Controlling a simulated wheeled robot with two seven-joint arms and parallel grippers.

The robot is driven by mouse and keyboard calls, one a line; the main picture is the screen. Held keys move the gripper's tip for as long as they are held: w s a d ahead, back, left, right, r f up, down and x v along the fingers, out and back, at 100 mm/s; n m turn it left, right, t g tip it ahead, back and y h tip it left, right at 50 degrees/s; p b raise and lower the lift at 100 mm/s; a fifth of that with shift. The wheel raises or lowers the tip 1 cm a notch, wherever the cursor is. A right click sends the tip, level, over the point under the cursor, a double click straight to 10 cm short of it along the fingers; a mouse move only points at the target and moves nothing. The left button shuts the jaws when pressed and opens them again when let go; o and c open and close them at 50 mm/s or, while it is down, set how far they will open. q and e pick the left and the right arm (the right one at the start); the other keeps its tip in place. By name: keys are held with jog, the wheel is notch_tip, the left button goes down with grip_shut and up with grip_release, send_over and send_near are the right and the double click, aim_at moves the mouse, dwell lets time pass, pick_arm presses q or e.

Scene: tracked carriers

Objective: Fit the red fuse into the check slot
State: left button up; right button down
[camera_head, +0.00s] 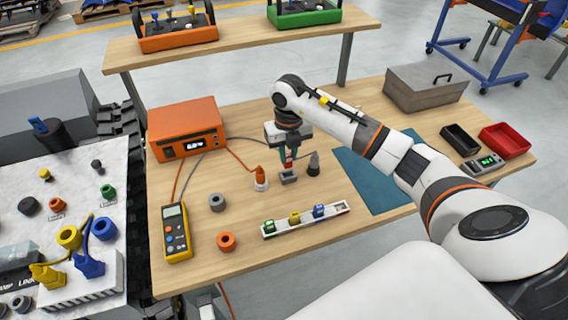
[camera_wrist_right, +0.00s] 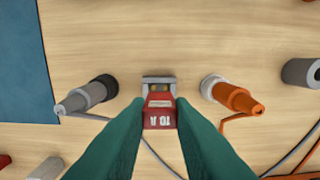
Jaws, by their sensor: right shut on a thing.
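My right gripper (camera_head: 288,158) points down over the workbench with teal fingers. It is shut on the red fuse (camera_wrist_right: 160,118), which bears upside-down "10 A" lettering in the right wrist view. In the head view only a bit of red shows between the fingers. The check slot is a small grey block (camera_head: 289,178) on the bench directly below the fingers; its grey edge shows just beyond the fuse in the right wrist view (camera_wrist_right: 158,79). I cannot tell whether the fuse touches or enters the slot. My left gripper is not in view.
An orange-tipped plug (camera_head: 260,176) and a grey plug (camera_head: 313,166) stand close on either side of the slot. A white rack (camera_head: 339,209) with green, yellow and blue fuses lies in front. An orange meter box (camera_head: 186,129) and a yellow multimeter (camera_head: 177,233) are to the left.

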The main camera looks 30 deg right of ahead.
aim_at(288, 166)
jog(key=shift+f, duration=0.75)
notch_tip(288, 166, down, 3)
jog(key=shift+f+p, duration=0.1)
jog(key=shift+p, duration=0.25)
jog(key=shift+f, duration=0.1)
jog(key=shift+d+f, duration=0.1)
jog(key=shift+f, duration=0.05)
jog(key=c, duration=1.3)
grip_release()
jog(key=shift+o, duration=0.2)
